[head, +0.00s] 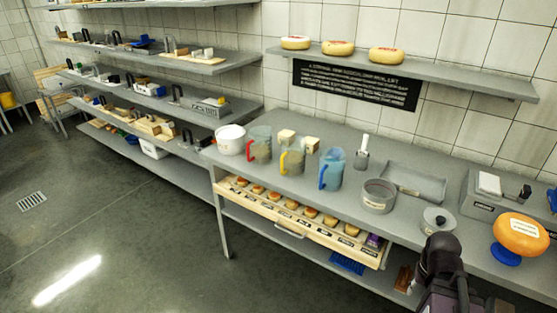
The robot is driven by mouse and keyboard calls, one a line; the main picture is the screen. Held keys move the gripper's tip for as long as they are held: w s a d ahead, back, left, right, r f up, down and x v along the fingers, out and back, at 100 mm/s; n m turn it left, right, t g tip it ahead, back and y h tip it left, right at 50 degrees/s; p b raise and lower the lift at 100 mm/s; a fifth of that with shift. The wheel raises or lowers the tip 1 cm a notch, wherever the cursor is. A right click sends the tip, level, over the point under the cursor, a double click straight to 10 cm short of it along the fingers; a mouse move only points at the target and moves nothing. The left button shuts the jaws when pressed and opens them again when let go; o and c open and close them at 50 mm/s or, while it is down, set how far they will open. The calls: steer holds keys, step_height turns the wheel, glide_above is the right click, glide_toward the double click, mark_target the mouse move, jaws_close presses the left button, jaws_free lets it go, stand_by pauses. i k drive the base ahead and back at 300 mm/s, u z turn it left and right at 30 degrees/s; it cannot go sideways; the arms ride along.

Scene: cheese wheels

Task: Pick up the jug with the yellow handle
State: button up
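The jug with the yellow handle (294,162) stands upright on the grey counter in the head view, its handle on the left side. It is the middle one of three clear jugs. The jug with the red handle (261,145) stands to its left, and the jug with the blue handle (333,169) to its right. Part of my dark arm (440,258) shows at the bottom right, well away from the jugs. My gripper's fingers cannot be made out.
A white tub (231,139) stands left of the jugs. Below the counter is an open drawer (290,232) of small cheeses. Floor at left is clear.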

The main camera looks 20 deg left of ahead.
mark_target(291, 159)
steer(key=u, duration=5.3)
steer(key=i, duration=0.05)
steer(key=z, duration=4.45)
